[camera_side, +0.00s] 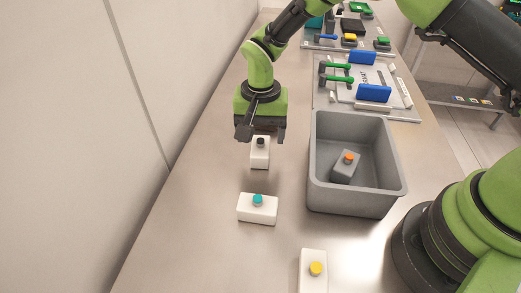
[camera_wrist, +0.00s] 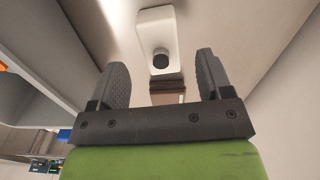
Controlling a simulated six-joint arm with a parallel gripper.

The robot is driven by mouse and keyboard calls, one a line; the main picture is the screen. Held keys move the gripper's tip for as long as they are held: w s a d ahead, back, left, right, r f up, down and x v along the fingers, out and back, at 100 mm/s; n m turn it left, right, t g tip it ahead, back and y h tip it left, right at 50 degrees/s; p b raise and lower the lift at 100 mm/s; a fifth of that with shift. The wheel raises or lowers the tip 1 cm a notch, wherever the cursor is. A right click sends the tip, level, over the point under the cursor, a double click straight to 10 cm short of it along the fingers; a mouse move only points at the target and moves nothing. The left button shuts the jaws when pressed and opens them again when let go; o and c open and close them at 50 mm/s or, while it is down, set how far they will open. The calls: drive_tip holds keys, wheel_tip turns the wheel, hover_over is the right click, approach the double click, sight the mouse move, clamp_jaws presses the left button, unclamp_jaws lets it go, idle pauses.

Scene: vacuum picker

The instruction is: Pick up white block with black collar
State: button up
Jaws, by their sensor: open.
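The white block with the black collar (camera_side: 260,158) lies on the metal table to the left of the grey bin in the side view. In the wrist view the white block (camera_wrist: 157,24) shows ahead of the fingertips, with its dark round collar facing the camera. My gripper (camera_side: 262,135) is above this block, at its far end in the side view. In the wrist view my gripper (camera_wrist: 162,68) has its two fingers wide apart with nothing between them. The block lies beyond the tips, roughly in line with the gap. Whether the fingers touch it cannot be told.
A grey bin (camera_side: 315,165) holds a grey block with an orange top (camera_side: 345,168). A white block with a teal top (camera_side: 258,212) and one with a yellow top (camera_side: 313,277) lie nearer. A fixture plate with blue and green parts (camera_side: 366,92) stands behind the bin.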

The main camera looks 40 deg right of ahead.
sight(260, 142)
wheel_tip(260, 142, down, 5)
drive_tip(key=shift+w+r, duration=0.15)
drive_tip(key=shift+c, duration=0.2)
drive_tip(key=c, duration=1)
drive_tip(key=shift+r, duration=0.1)
